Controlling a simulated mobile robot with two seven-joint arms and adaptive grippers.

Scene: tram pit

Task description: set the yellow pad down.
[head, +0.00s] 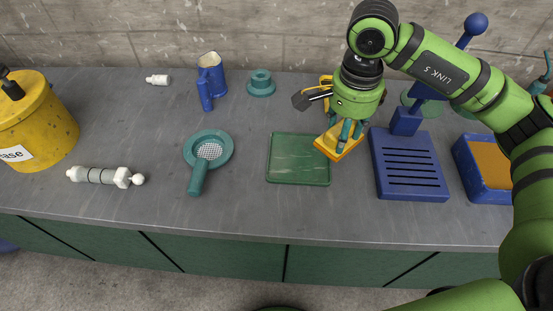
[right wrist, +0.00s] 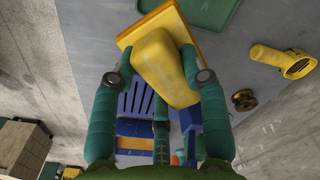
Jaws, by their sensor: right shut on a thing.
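The yellow pad (head: 338,147) is a flat yellow-orange plate with a raised yellow block as its grip. My right gripper (head: 346,133) points down and is shut on that block. In the right wrist view, the pad (right wrist: 160,58) sits between the teal fingers of the gripper (right wrist: 158,75). In the head view the pad overlaps the right edge of the green tray (head: 297,160), beside the blue slotted stand. I cannot tell whether its underside touches anything. My left gripper is out of view.
The blue slotted stand (head: 408,165) with a ball-topped post is close on the right. A blue bin (head: 468,165) lies beyond it. A teal strainer (head: 208,150) lies left of the tray. A yellow tool (right wrist: 283,62) lies behind the gripper. The tray surface is clear.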

